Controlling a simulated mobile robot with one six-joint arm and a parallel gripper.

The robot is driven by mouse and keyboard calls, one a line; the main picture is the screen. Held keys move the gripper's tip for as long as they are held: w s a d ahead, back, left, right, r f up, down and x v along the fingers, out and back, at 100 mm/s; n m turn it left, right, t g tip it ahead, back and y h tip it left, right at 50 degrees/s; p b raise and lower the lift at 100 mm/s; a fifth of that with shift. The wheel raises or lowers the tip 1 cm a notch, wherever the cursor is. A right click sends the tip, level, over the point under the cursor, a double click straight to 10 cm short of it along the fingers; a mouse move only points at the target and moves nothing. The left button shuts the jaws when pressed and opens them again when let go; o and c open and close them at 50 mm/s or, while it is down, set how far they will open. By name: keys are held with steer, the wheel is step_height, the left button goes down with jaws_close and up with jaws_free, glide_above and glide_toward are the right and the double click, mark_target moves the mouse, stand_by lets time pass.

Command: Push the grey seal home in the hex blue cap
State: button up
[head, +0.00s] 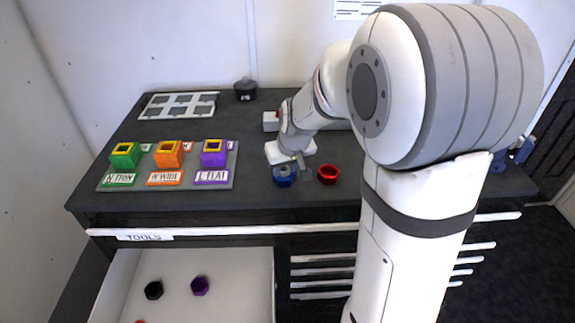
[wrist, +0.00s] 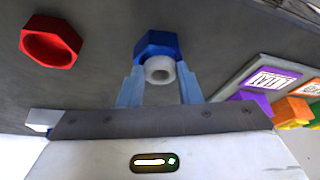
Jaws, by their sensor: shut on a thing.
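The hex blue cap (head: 284,181) stands on the dark worktop below my gripper; it also shows in the wrist view (wrist: 156,43). The grey seal (wrist: 159,69) is a pale ring between my fingertips, at the near face of the cap. My gripper (wrist: 160,83) is shut on the seal. In the head view the gripper (head: 290,164) is right over the cap, with the seal (head: 284,171) small at its top. I cannot tell how deep the seal sits in the cap.
A red hex cap (head: 328,174) stands just right of the blue one. A grey board (head: 133,184) with green, orange and purple boxes lies to the left. A black pot (head: 245,91) and a panel tray (head: 150,109) are behind. An open drawer (head: 240,290) holds loose caps.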

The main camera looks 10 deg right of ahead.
stand_by(0.9)
steer(key=o, duration=1)
steer(key=shift+o, duration=0.2)
steer(key=o, duration=0.3)
steer(key=shift+r+p, duration=1.8)
steer(key=shift+r, duration=1.25)
